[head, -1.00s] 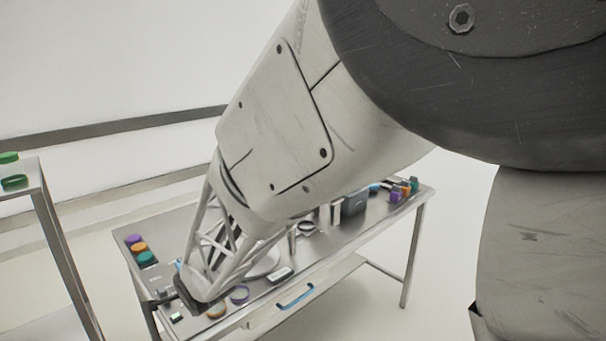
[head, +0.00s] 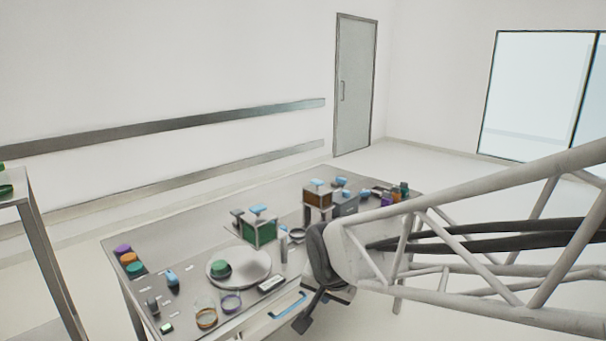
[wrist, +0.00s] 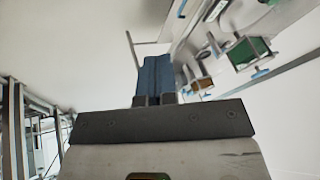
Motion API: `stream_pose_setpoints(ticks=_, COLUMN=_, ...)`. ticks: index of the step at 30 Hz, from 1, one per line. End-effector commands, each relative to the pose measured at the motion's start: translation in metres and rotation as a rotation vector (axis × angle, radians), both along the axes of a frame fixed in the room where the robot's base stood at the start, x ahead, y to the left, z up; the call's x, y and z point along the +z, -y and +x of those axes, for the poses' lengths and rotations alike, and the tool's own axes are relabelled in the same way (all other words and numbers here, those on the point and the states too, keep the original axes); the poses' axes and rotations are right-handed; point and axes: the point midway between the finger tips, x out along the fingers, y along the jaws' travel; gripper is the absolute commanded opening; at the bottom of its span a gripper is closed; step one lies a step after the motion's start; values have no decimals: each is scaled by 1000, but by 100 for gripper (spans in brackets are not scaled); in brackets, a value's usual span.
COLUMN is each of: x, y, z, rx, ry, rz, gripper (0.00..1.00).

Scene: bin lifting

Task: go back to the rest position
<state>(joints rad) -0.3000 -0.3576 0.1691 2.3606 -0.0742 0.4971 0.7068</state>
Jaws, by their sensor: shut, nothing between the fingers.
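My gripper (head: 303,322) hangs in front of the table's front edge in the head view, partly hidden behind my lattice arm link and dark wrist. In the wrist view the two blue-grey fingers (wrist: 154,66) are together and hold nothing. The steel table (head: 185,222) lies to the left of and behind the gripper. The gripper is apart from everything on it.
A green bin (head: 261,233) and a brown bin (head: 318,197) with blue handles stand on the table. A round plate (head: 255,270) holds a green piece. A blue handle (head: 288,306) is on the front edge. Another table (head: 40,225) stands at left.

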Motion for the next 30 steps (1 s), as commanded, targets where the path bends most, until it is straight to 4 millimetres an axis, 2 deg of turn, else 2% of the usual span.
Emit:
stream_pose_setpoints(ticks=1, x=5, y=15, z=-10, rx=10, ry=-7, rz=-20, gripper=0)
stream_pose_setpoints(ticks=6, x=15, y=58, z=-47, rx=70, ry=-53, rz=-92, gripper=0)
stream_pose_setpoints(ticks=15, x=26, y=116, z=-120, rx=192, ry=-145, rz=-185, gripper=0)
stream_pose_setpoints(ticks=22, x=29, y=137, z=-161, rx=269, ry=-196, rz=-217, gripper=0)
stream_pose_setpoints(ticks=30, x=28, y=143, z=-175, rx=298, ry=-215, rz=-225, gripper=0)
